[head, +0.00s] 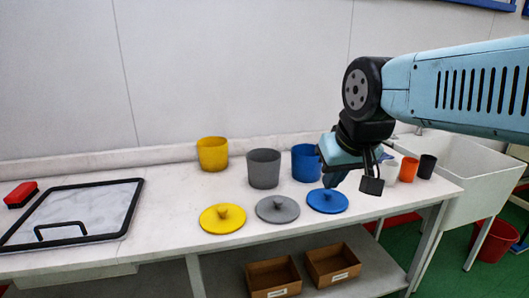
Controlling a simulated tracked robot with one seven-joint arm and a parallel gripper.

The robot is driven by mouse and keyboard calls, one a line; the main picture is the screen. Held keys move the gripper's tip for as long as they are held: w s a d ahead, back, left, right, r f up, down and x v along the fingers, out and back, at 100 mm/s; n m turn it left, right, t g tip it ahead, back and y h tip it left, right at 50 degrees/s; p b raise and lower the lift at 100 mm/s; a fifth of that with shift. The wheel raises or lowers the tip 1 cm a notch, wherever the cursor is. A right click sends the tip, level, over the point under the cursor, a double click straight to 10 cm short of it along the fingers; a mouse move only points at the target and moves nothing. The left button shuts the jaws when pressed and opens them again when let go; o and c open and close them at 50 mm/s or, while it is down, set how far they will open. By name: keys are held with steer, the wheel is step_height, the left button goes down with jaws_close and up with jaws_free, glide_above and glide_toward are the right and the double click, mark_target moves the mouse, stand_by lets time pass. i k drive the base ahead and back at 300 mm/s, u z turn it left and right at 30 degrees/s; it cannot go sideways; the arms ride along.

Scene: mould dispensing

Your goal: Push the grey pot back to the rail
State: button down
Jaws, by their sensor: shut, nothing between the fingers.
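The grey pot (264,169) stands upright and open-topped on the white bench, between the yellow pot (212,154) and the blue pot (304,163). It sits a little nearer the front than those two. The rail (170,154) runs along the back of the bench at the wall, behind the pots. My gripper (371,186) is shut and empty. It is in the air to the right of the grey pot, in front of the blue pot's right side, which it partly hides. It is apart from the grey pot.
Yellow (222,219), grey (278,210) and blue (327,201) knobbed lids lie in front of the pots. Small white, orange (408,169) and black cups stand at the right, by a sink (455,165). A black-framed board (85,212) and red block (21,194) lie at the left.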

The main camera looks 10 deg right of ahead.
mark_target(263, 164)
steer(key=i, duration=0.9)
steer(key=u, duration=0.05)
